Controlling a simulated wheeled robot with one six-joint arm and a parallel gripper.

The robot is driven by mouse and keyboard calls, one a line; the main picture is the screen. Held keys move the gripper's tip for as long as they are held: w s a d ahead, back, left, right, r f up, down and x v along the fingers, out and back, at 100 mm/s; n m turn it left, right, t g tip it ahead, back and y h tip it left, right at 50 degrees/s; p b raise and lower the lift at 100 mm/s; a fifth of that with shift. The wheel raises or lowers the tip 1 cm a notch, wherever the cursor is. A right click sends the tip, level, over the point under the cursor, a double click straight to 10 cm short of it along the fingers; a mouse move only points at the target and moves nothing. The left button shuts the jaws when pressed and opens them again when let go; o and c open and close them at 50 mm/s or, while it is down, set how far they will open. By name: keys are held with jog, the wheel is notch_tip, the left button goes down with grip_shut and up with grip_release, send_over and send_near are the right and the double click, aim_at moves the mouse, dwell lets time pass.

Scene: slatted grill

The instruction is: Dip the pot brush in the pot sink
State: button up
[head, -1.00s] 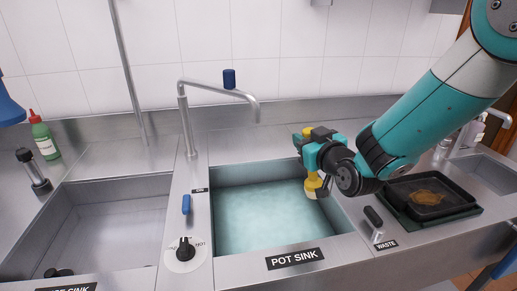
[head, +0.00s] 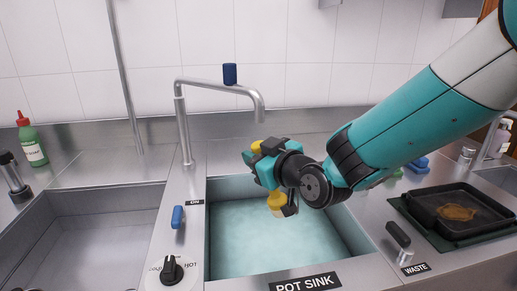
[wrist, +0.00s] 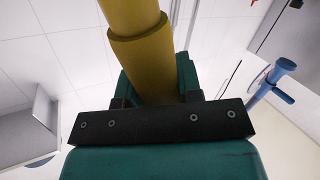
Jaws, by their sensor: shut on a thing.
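The pot sink (head: 218,235) is a steel basin full of pale blue-green water (head: 240,232), with a "POT SINK" label on its front edge. My gripper (head: 258,165) is over the right part of the basin, shut on the pot brush (head: 277,203). The brush has a yellow handle, which also shows large in the wrist view (wrist: 142,50). Its yellow and pale lower end hangs below the gripper, in front of the water in the head view. I cannot tell whether the lower end touches the water.
A steel tap (head: 184,125) with a dark blue knob arches over the back of the sink. A temperature dial (head: 171,270) and a blue lever (head: 178,217) are at left. A dark pan (head: 455,205) with brown residue sits at right. A green bottle (head: 32,143) stands far left.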

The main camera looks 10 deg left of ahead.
notch_tip(320, 180, down, 13)
jog(key=b, duration=1.1)
jog(key=shift+r, duration=0.15)
dwell(0.4)
